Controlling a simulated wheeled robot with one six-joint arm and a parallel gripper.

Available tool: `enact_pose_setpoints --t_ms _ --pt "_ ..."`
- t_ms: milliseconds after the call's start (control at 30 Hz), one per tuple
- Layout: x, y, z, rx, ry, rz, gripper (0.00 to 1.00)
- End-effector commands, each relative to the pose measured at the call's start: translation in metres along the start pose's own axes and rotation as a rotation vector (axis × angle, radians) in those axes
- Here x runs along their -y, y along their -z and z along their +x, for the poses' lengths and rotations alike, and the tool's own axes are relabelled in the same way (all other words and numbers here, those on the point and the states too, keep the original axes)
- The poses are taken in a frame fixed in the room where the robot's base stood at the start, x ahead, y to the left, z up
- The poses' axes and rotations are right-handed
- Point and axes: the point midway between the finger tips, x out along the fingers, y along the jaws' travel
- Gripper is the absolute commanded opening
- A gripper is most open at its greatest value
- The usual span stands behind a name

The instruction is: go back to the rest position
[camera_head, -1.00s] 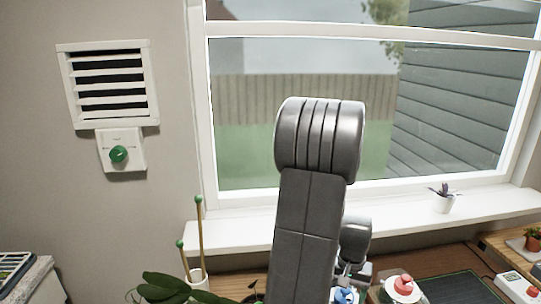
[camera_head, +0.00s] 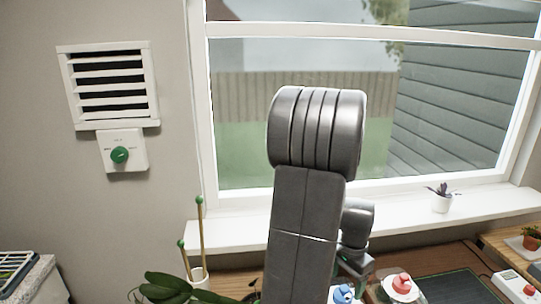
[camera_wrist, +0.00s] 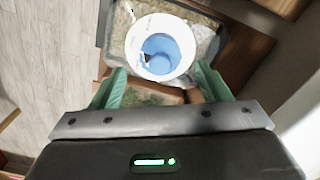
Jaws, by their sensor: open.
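My gripper (camera_wrist: 158,74) shows in the wrist view with its two green fingers spread apart and nothing held between them.
A grey-rimmed tray (camera_wrist: 104,28) with a speckled surface lies under the container. In the head view, a potted plant (camera_head: 165,287), blue (camera_head: 343,295) and red (camera_head: 401,284) knob-like tops and a dark mat (camera_head: 450,288) lie near my arm. The sill holds a small pot (camera_head: 441,203).

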Motion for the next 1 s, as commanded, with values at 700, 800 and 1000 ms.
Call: enact_pose_setpoints --t_ms 700,800,1000 --pt "0.000 0.000 -0.080 0.000 0.000 -0.003 0.70" --pt "0.000 0.000 -0.080 0.000 0.000 -0.003 0.70" --pt "0.001 -0.003 -0.081 -0.001 0.001 -0.013 0.70"
